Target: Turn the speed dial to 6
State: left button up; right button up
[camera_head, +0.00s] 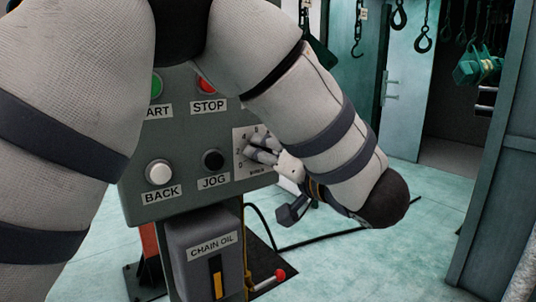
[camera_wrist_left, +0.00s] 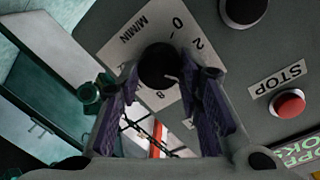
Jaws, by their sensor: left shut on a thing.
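The speed dial is a round black knob (camera_wrist_left: 157,65) on a white scale plate (camera_wrist_left: 128,42) marked M/MIN. In the left wrist view, 0, 2 and 8 show on the plate; a finger hides other numbers. A short pale mark shows on the knob's edge, but I cannot read which number it meets. My left gripper (camera_head: 262,149) is at the dial, its fingers (camera_wrist_left: 160,78) on either side of the knob and shut on it. In the head view the fingers mostly cover the knob, and the scale plate (camera_head: 240,134) shows beside them. My right gripper is not in view.
The grey control panel (camera_head: 183,193) also bears a green START button (camera_head: 156,87), a red STOP button (camera_head: 207,84), a white BACK button (camera_head: 158,172) and a black JOG button (camera_head: 213,160). A chain oil box (camera_head: 199,264) sits below. Hooks (camera_head: 424,38) hang behind.

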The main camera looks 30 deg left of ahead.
pick_arm(q)
jog(key=m+g, duration=0.1)
jog(key=m, duration=0.5)
jog(key=shift+w, duration=0.1)
jog(key=shift+m, duration=0.3)
dwell(0.4)
jog(key=o, duration=1.2)
jog(key=shift+c, duration=0.2)
jog(key=v, duration=1.2)
jog(key=shift+f, duration=0.15)
